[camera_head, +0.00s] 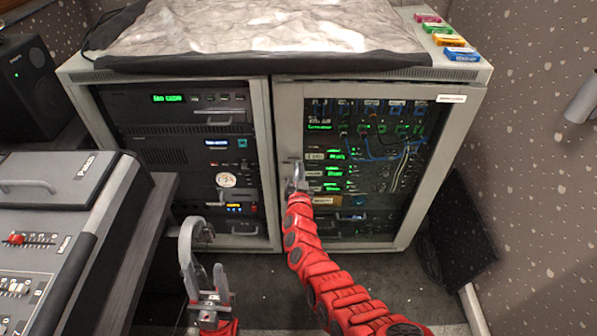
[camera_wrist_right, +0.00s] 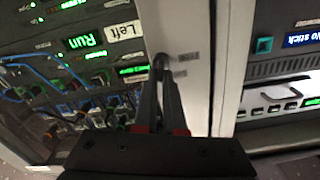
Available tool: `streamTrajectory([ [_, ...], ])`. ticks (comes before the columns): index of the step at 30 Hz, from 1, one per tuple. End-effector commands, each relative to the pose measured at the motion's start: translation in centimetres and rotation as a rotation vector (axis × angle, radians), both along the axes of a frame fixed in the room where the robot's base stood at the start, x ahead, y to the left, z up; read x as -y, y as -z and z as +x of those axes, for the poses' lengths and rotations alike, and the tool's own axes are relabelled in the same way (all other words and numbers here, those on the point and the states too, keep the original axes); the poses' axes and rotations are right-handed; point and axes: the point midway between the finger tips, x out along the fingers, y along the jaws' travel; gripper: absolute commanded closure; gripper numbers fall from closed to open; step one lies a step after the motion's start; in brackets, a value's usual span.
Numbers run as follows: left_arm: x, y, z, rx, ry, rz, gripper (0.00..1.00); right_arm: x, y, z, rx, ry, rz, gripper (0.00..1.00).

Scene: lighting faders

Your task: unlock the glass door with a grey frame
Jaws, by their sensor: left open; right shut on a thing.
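The glass door with a grey frame (camera_head: 289,125) is closed on the right-hand half of the rack cabinet. My right gripper (camera_head: 297,180) reaches up to the left stile of this door, about mid-height. In the right wrist view its fingers (camera_wrist_right: 161,100) are shut on a small lock piece (camera_wrist_right: 163,63) at the door frame (camera_wrist_right: 190,35). The fingers hide most of the piece, so I cannot tell whether it is a key or a knob, or how far it is turned. My left gripper (camera_head: 206,247) is open and empty, low in front of the left rack.
The left rack (camera_head: 180,137) has no door in front. A crumpled cloth (camera_head: 250,25) and several coloured boxes (camera_head: 447,40) lie on top. A fader console (camera_head: 40,225) is at the left, a black speaker (camera_head: 28,85) behind it. Floor in front of the cabinet is clear.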

Motion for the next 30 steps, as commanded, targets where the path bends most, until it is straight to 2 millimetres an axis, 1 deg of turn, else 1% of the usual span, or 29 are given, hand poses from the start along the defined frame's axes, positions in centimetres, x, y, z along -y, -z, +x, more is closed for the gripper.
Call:
streamTrajectory([
  [1,0.0,0.5,0.0,0.000,0.000,0.000,0.50,0.1,0.2,0.0,0.002,0.001,0.045,1.00],
  [14,0.0,3.2,0.0,0.000,0.000,0.000,0.50,0.5,0.8,0.0,-0.002,0.001,0.455,1.00],
  [20,0.0,4.6,0.0,0.000,0.000,0.000,0.50,0.7,0.7,0.0,0.003,0.001,0.646,1.00],
  [30,0.0,6.9,0.0,0.000,0.000,0.000,0.50,0.8,1.2,0.0,-0.002,0.000,0.960,1.00],
])
